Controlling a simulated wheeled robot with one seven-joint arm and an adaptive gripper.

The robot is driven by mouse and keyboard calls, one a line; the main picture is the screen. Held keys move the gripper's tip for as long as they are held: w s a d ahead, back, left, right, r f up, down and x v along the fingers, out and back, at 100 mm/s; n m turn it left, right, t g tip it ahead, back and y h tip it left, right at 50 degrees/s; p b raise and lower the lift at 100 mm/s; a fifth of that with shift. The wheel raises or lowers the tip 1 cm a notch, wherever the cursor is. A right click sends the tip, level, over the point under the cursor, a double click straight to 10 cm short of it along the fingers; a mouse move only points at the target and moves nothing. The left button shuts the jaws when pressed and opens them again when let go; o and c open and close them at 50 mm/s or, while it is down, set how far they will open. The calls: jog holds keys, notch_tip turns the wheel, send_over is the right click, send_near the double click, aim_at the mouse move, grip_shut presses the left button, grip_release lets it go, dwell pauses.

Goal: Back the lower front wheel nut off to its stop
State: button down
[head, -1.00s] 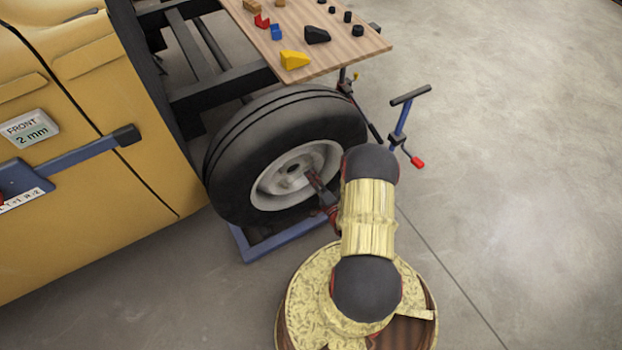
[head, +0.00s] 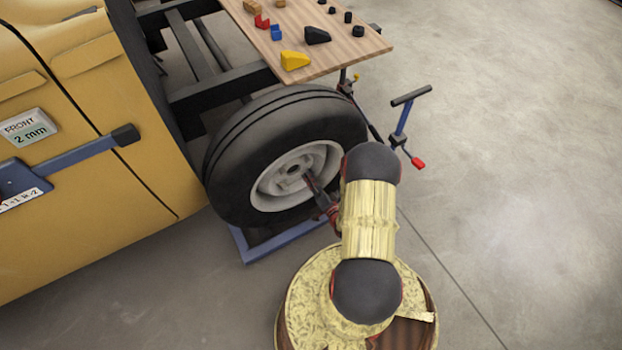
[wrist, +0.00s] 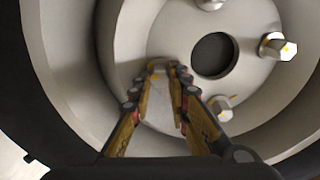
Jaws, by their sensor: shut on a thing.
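My gripper (wrist: 160,74) is closed around a wheel nut (wrist: 157,66) in the wrist view, its fingers either side of it. The fingertips partly hide this nut. In the head view my gripper (head: 318,195) reaches the wheel (head: 285,172) from the right, and my arm hides the wheel's right edge. I cannot tell how far the held nut is backed off.
A wooden board (head: 345,55) with small blocks stands above and behind the tyre (head: 235,150). A blue stand with a black T-handle (head: 410,95) is to the right. A yellow body panel (head: 80,220) with a blue bar (head: 85,152) fills the left. Floor is clear at right.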

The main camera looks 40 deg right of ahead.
dwell(0.3)
jog(key=c, duration=1.7)
grip_release()
jog(key=shift+c, duration=0.2)
jog(key=v, duration=1.2)
jog(key=shift+s+f, duration=0.1)
